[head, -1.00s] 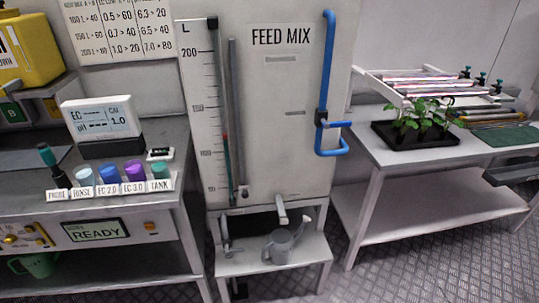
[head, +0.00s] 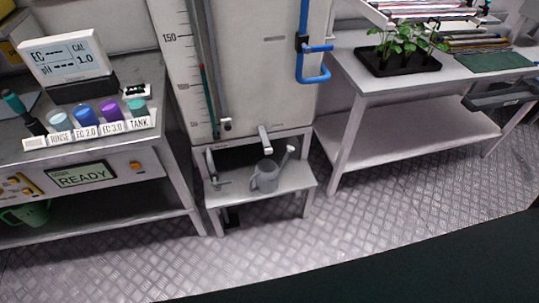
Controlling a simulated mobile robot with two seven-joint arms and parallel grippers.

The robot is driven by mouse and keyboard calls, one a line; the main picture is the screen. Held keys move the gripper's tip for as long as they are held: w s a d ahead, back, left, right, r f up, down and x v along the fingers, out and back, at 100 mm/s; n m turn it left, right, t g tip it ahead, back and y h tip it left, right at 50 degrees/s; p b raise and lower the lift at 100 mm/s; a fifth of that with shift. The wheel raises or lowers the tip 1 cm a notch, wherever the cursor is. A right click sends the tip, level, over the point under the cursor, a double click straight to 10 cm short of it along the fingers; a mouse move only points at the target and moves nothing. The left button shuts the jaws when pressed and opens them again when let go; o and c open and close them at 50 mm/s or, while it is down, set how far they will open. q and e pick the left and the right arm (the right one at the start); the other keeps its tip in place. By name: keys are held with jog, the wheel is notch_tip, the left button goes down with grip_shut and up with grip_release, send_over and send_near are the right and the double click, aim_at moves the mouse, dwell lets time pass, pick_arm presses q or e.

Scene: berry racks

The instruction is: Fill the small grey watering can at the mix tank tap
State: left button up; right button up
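The small grey watering can (head: 264,178) stands upright on a low white stand (head: 290,190) in the head view. Its spout points up to the right. The mix tank (head: 265,90) rises behind and above the stand. Its tap (head: 265,140) sticks out at the tank's bottom edge, just above the can. I cannot tell whether the tap is open, and no water stream shows. Neither of my grippers is in view.
A bench on the left holds a meter (head: 68,57), several coloured cups and a green can (head: 28,214) on its lower shelf. A white table (head: 370,85) with a plant tray (head: 398,62) stands right. The metal floor before the stand is clear.

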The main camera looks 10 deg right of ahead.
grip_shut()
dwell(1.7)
